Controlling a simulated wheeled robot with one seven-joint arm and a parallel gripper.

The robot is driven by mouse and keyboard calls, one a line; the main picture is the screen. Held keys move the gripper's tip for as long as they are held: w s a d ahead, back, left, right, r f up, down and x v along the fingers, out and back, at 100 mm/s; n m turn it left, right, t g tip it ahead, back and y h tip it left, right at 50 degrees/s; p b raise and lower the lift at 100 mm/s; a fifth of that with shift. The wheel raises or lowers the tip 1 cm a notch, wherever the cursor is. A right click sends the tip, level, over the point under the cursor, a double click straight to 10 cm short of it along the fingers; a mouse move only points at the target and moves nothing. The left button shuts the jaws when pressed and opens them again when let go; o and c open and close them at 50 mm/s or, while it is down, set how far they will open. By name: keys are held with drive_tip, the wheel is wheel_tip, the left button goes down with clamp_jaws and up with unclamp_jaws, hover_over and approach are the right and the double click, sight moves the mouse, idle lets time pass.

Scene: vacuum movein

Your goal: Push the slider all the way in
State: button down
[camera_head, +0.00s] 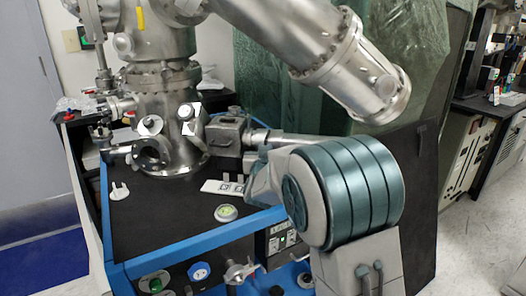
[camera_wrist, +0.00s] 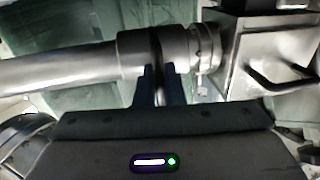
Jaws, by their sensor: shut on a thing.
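The slider is a grey metal tube (camera_head: 305,139) running level to the right from a boxy metal housing (camera_head: 228,132) on the vacuum chamber. In the wrist view the slider (camera_wrist: 75,73) comes in from the left and meets a ringed collar by the housing (camera_wrist: 275,55) at right. My gripper (camera_wrist: 158,70) has its two dark fingers closed around the slider at a dark ring just left of the collar. In the head view my gripper (camera_head: 258,150) is beside the tube near the housing, and its fingertips are mostly hidden.
The steel chamber (camera_head: 165,120) stands on a black-topped, blue-edged bench (camera_head: 160,215). A large steel cylinder (camera_head: 310,50) slants overhead. A round green level (camera_head: 226,212) and a white plate (camera_head: 222,187) lie on the bench. Green wrapped equipment (camera_head: 285,100) stands behind the tube.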

drive_tip(key=c, duration=1.7)
unclamp_jaws()
drive_tip(key=s, duration=0.4)
drive_tip(key=s+a, duration=0.1)
drive_tip(key=s, duration=0.4)
drive_tip(key=s+p, duration=0.1)
drive_tip(key=s, duration=0.3)
drive_tip(key=shift+s+a, duration=0.15)
drive_tip(key=shift+s, duration=0.25)
drive_tip(key=s+d+r+g+p, duration=0.4)
drive_tip(key=s+p, duration=0.3)
drive_tip(key=s, duration=0.2)
drive_tip(key=s+d+r+g+y+p, duration=0.1)
drive_tip(key=s+d+r+g+p, duration=0.3)
drive_tip(key=s, duration=0.5)
drive_tip(key=s+d+r+g+p, duration=0.5)
drive_tip(key=s+g+p, duration=0.2)
drive_tip(key=p, duration=0.3)
drive_tip(key=shift+s+d+n+y+p, duration=0.15)
drive_tip(key=shift+s+n, duration=0.05)
drive_tip(key=shift+s, duration=0.25)
drive_tip(key=shift+s+d+n+y+p, duration=0.1)
drive_tip(key=shift+s+n+y+p, duration=0.1)
drive_tip(key=shift+s, duration=0.25)
